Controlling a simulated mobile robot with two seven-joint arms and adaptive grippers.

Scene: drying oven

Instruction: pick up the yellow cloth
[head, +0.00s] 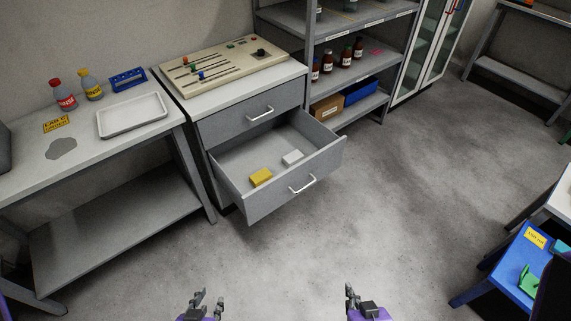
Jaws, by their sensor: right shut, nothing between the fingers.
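The yellow cloth (261,177) looks like a small folded block. It lies on the floor of the open drawer (240,153), towards the front left. My right gripper (352,297) is at the bottom, right of centre, shut and empty, also away from the drawer.
A white block (292,157) lies beside the cloth. The drawer front with its handle (302,184) juts into the room. A workbench (100,155) with a white tray (132,114) stands left; a shelf (348,108) stands behind. The floor ahead is clear.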

